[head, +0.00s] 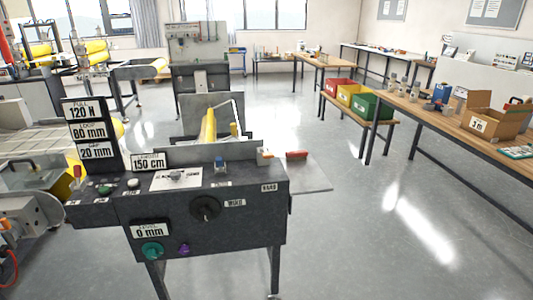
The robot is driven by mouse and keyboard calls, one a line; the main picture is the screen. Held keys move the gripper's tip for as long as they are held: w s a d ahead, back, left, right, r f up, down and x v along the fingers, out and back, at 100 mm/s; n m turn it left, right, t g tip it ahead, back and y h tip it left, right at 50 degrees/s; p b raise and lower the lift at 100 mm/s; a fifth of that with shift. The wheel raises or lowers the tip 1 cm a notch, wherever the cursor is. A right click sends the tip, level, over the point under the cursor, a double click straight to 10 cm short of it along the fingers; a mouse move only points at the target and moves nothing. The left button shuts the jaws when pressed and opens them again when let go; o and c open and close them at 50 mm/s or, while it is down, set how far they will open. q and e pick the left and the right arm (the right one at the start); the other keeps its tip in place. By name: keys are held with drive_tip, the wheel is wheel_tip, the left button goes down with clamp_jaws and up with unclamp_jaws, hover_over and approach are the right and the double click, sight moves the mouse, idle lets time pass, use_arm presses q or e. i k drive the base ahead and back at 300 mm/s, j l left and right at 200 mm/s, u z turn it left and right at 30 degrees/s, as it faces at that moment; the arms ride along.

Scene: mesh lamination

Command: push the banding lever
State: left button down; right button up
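A dark machine console (110,212) stands close in front of me. A lever with a red grip (297,154) sticks out to the right at its top right corner, beyond a small white and orange block (265,157). A small label (269,187) sits on the console below it; its print is too small to read surely. Another red-tipped lever (77,172) stands at the console's left end. I cannot tell for certain which one is the banding lever. Neither of my grippers is in view.
The console carries a black knob (205,208), a teal knob (152,251), a blue switch (220,166) and signs such as 150 cm (148,161). A bench with red, yellow and green bins (371,106) and a long table (450,122) stand right. The floor between is clear.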

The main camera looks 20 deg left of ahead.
sight(265, 154)
drive_tip(key=i+l+u, duration=0.3)
drive_tip(key=i+l, duration=0.25)
drive_tip(key=i, duration=0.3)
drive_tip(key=i+l+u, duration=0.25)
drive_tip(key=i+l, duration=0.45)
drive_tip(key=i, duration=0.05)
